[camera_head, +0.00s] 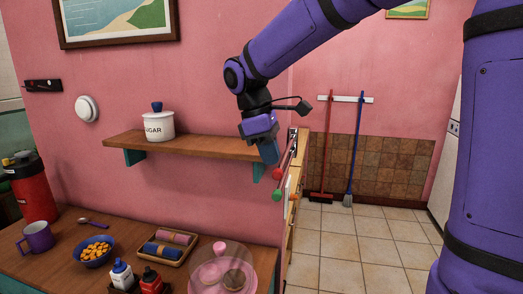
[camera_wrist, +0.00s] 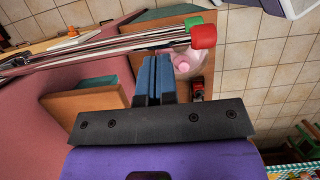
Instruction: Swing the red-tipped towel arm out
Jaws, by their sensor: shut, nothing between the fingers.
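The red-tipped towel arm (camera_head: 278,174) is a thin rod beside the right end of the wall shelf. In the wrist view its red tip (camera_wrist: 203,36) is at the upper middle, with the chrome rod running left. A green-tipped arm (camera_head: 277,195) lies close beside it, and its green tip also shows in the wrist view (camera_wrist: 193,21). My gripper (camera_head: 268,153) is at the shelf's right end, just above the red tip in the picture. In the wrist view its blue fingers (camera_wrist: 154,62) are together and empty, with their tips close to the rods; I cannot tell whether they touch.
The wooden shelf (camera_head: 190,146) holds a white sugar pot (camera_head: 160,124). Below, the counter (camera_head: 65,262) carries a purple mug (camera_head: 38,238), a bowl (camera_head: 94,252) and a clear dome (camera_head: 222,263) over pink items. Open tiled floor (camera_head: 365,240) lies to the right.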

